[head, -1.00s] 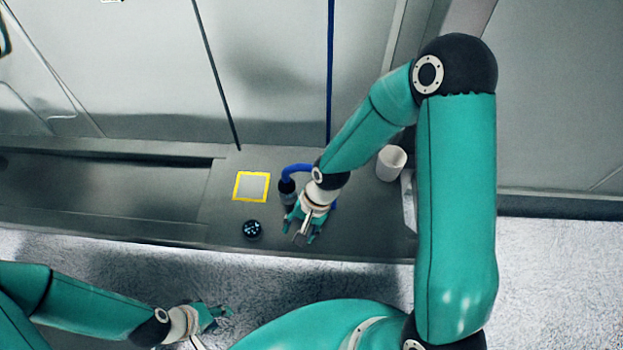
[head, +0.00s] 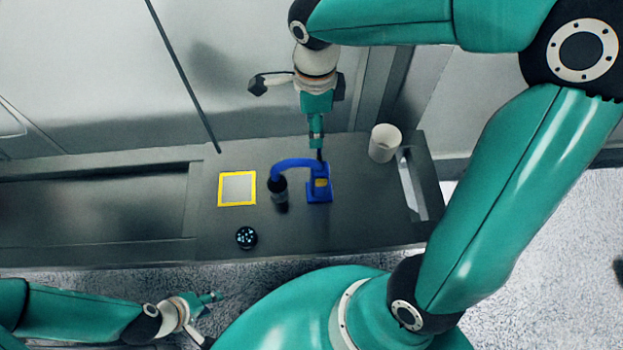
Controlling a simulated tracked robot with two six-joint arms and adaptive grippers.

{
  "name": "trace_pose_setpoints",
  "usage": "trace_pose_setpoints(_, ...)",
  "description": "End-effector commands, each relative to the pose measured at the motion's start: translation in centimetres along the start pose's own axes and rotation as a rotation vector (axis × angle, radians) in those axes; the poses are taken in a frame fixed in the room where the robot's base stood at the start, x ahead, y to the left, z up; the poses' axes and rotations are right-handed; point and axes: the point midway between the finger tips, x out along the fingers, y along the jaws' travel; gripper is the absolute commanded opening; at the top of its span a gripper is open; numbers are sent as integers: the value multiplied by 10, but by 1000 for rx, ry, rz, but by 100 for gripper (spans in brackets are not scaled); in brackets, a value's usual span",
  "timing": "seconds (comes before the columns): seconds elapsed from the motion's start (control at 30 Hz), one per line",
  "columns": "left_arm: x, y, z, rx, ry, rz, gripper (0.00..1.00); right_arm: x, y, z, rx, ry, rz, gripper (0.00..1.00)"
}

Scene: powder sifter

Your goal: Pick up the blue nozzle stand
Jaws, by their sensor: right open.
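The blue nozzle stand (head: 318,195) is upright on the grey bench. Its blue arm curves left to a dark nozzle (head: 278,188) above the bench. My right gripper (head: 318,152) points down at the stand's upright, on its far side in the head view. It is open, seen edge-on. Whether its fingers touch or straddle the upright cannot be told. My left gripper (head: 212,316) is open and empty, low over the floor in front of the bench.
A yellow-framed square (head: 237,204) and a round black piece with light dots (head: 246,238) lie left of the stand. A white cup (head: 384,142) stands behind it to the right. The recessed bench section at left looks empty.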

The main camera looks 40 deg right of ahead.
Motion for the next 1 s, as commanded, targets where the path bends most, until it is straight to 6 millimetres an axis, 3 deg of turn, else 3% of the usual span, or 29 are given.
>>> trace_pose_setpoints(0.1, 2, -1, 0, 0, 0, 0, 40, 28, 1, 0, -1, 3, 5, 52)
trace_pose_setpoints(0.23, 2, -1, 0, 0, 0, 0, 40, 49, 1, 1, -4, 3, 4, 52)
trace_pose_setpoints(0.57, 0, 0, 0, 0, 0, 0, 40, 72, 4, 3, -7, 1, 4, 52)
trace_pose_setpoints(0.8, -3, 1, 0, 0, 0, 0, 40, 105, 8, 6, -5, 1, 4, 52)
trace_pose_setpoints(1.0, -3, 1, 0, 0, 0, 0, 40, 113, 7, 6, -7, -2, 0, 52)
